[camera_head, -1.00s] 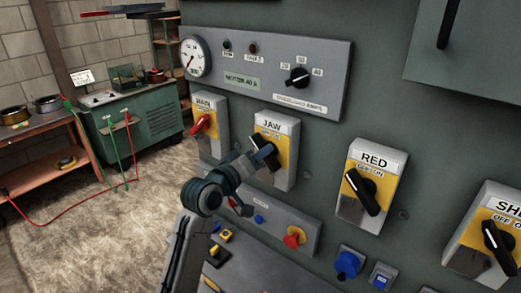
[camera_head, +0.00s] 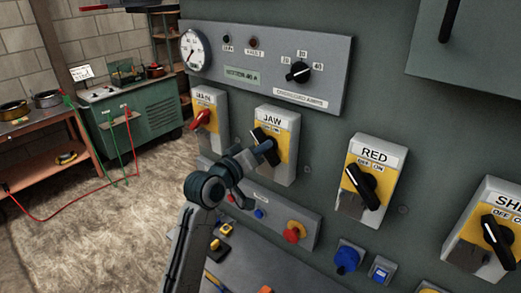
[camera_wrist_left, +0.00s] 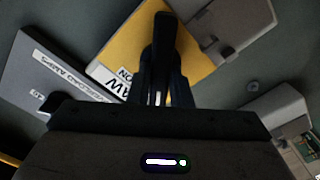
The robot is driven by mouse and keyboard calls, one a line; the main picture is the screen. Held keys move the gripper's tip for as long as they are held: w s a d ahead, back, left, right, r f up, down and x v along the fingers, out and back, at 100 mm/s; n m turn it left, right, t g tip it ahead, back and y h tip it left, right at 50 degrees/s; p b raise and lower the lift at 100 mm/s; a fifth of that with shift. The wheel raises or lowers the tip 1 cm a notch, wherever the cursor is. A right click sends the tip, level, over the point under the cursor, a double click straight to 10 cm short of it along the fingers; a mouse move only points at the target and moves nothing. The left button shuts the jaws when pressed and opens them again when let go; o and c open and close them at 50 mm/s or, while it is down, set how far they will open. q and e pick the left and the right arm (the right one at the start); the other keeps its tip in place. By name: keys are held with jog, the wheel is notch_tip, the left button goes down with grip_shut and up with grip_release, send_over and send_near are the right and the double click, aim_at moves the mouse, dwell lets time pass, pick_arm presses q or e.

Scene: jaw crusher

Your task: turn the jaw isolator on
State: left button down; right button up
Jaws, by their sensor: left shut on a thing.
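The jaw isolator (camera_head: 286,130) is a grey box with a yellow plate, labelled JAW, on the green panel. Its black rotary handle (camera_head: 261,137) slants across the plate, with its upper end toward the left. My left gripper (camera_head: 268,146) is at the handle from the lower left. In the left wrist view the gripper (camera_wrist_left: 161,85) is shut on the black handle (camera_wrist_left: 163,40), which runs up out of the fingers over the yellow plate. The fingers partly hide the plate and the OFF/ON marks. My right gripper is not in view.
The MAIN isolator with a red handle (camera_head: 202,118) is close on the left. The RED isolator (camera_head: 370,180) and another isolator (camera_head: 490,235) are to the right. A red knob on yellow (camera_head: 294,232) and a blue socket (camera_head: 348,260) are below. A gauge panel (camera_head: 265,65) is above.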

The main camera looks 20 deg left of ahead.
pick_arm(q)
jog(key=shift+d+m+b, duration=0.15)
jog(key=shift+m+b, duration=1.55)
jog(key=shift+m, duration=2.65)
jog(key=shift+d+m+b, duration=0.1)
jog(key=shift+m+b, duration=1.6)
jog(key=shift+m, duration=2.65)
jog(key=c, duration=1.3)
grip_release()
jog(key=shift+s, duration=0.15)
